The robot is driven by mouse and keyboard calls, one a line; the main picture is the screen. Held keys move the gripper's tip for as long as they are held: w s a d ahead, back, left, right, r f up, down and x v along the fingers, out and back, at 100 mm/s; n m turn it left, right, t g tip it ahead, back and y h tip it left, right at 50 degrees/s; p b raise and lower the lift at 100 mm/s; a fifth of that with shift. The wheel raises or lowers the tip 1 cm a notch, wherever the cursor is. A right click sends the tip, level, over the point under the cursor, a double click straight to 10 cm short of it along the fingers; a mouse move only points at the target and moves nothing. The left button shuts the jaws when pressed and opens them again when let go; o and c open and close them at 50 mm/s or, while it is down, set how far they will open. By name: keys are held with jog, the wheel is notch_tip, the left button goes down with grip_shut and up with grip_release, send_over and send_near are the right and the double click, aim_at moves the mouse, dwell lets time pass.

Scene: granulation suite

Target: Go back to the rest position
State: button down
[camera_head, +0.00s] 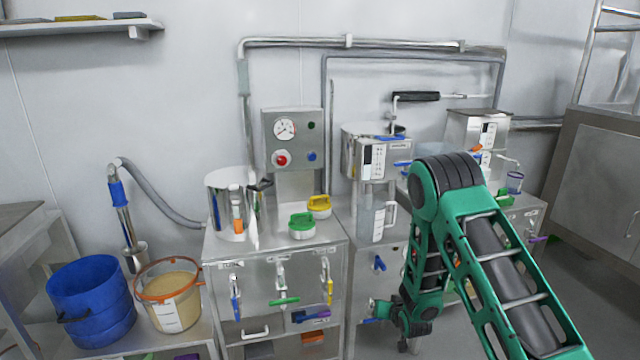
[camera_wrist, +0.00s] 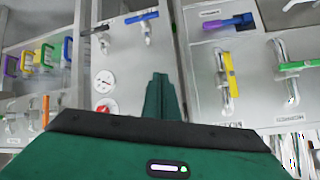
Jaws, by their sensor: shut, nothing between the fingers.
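My gripper (camera_wrist: 162,97) shows in the wrist view as a narrow green pair of fingers pressed together, with nothing between them. It points at the grey front of a cabinet with coloured valve handles; the view is tilted. In the head view my green and black arm rises from the lower right to a bent elbow, then folds down in front of the right-hand machines. The fingers cannot be made out clearly there.
A steel cabinet (camera_head: 275,270) with coloured handles stands mid-left, bearing a gauge panel (camera_head: 290,152), a green-lidded piece (camera_head: 301,226) and a yellow one (camera_head: 319,206). A blue bucket (camera_head: 92,300) and an orange-rimmed tub (camera_head: 172,308) stand left. A clear jug (camera_head: 371,222) is near my arm.

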jog(key=s+d+r+m+g+h, duration=0.1)
jog(key=s+d+r+g+h, duration=0.15)
jog(key=s+d+r, duration=0.7)
jog(key=s+d+r+m+g+h, duration=0.1)
jog(key=s+d+r+g, duration=0.2)
jog(key=s+d+r, duration=0.6)
jog(key=s+r+m+g, duration=0.1)
jog(key=s+r, duration=0.3)
jog(key=s, duration=0.6)
jog(key=s+d+r+m+g+y, duration=0.1)
jog(key=s+r, duration=0.4)
jog(key=s, duration=0.6)
jog(key=s+r+g+y, duration=0.1)
jog(key=s+r+g, duration=0.2)
jog(key=s, duration=0.7)
notch_tip(320, 180, up, 2)
jog(key=shift+s+d+r+m, duration=0.2)
jog(key=shift+s+d+m, duration=0.05)
jog(key=shift+m, duration=0.15)
